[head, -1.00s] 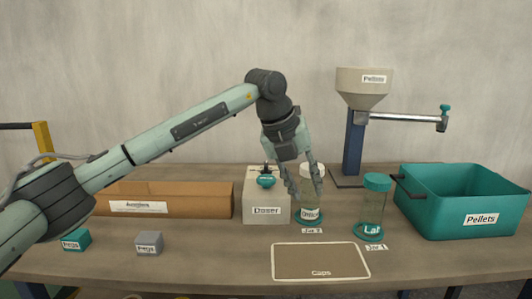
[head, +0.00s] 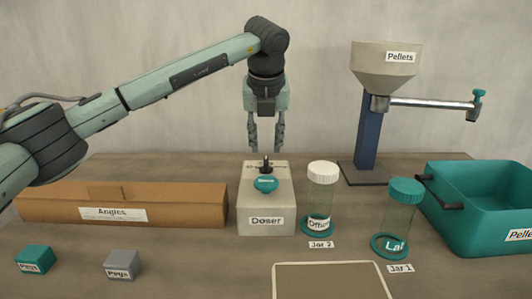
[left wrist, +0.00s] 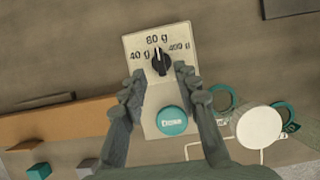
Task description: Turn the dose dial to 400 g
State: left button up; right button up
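The doser (head: 265,213) is a light grey box with a teal button (head: 265,184) and a small black dial (head: 266,165) at its back. In the left wrist view the dial (left wrist: 160,62) sits among the marks 40 g, 80 g and 400 g. Its white pointer line seems to point up at 80 g. My left gripper (head: 266,148) points straight down over the dial, open and empty. In the left wrist view its fingertips (left wrist: 160,74) stand either side of the dial, apart from it. My right gripper is not in view.
Jar 2 (head: 320,190) with a white lid stands just right of the doser, and Jar 1 (head: 398,215) with a teal lid further right. A cardboard Angles box (head: 180,205) lies left. A pellet hopper (head: 385,70) and teal bin (head: 470,220) stand right.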

aim_at(266, 160)
pick_arm(q)
jog(key=x, duration=0.4)
jog(key=shift+s+f, duration=0.1)
jog(key=shift+w+f, duration=0.25)
jog(key=shift+f, duration=0.2)
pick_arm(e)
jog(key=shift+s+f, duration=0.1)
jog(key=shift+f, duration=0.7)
pick_arm(q)
grip_shut()
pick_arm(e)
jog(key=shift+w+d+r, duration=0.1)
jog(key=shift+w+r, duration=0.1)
